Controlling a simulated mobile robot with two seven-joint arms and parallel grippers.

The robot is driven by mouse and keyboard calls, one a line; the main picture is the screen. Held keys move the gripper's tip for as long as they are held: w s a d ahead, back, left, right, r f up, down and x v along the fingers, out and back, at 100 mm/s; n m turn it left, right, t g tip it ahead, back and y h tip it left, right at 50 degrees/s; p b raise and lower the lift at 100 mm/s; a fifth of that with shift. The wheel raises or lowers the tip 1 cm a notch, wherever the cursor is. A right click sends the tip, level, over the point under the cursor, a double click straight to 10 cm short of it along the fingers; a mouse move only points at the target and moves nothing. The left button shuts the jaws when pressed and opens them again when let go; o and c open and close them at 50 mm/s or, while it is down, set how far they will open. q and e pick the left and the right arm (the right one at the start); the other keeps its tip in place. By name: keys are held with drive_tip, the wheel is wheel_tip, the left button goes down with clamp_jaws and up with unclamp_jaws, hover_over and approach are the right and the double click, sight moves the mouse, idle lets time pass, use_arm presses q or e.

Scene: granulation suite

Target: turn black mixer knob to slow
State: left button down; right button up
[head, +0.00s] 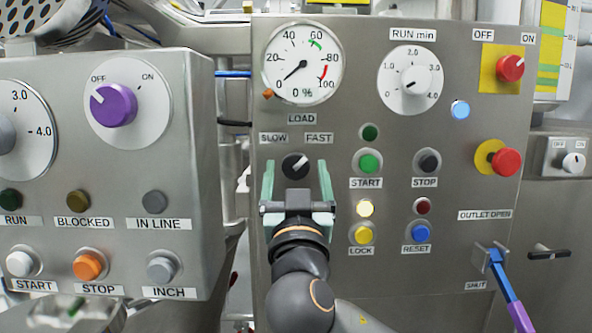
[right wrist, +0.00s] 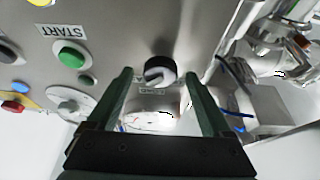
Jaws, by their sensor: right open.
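The black mixer knob (head: 295,166) is on the middle grey panel, below the SLOW label (head: 273,138) and the FAST label (head: 318,138). Its white pointer mark tilts up and right, toward FAST. My right gripper (head: 296,170) is open in front of the panel, with one green finger to each side of the knob. In the right wrist view the knob (right wrist: 160,70) shows beyond and between the spread fingertips (right wrist: 158,76), with a gap on both sides. How far the tips are from the panel is hard to tell. My left gripper is not in view.
A green START button (head: 369,163) and a black STOP button (head: 427,161) sit right of the knob. A lit lamp (head: 365,208) and yellow LOCK button (head: 362,234) are near my right finger. The load gauge (head: 303,63) is above. A purple knob (head: 115,105) is on the left panel.

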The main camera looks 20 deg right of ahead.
drive_tip(key=shift+w+r, duration=0.15)
drive_tip(key=shift+w, duration=0.1)
clamp_jaws()
idle(0.6)
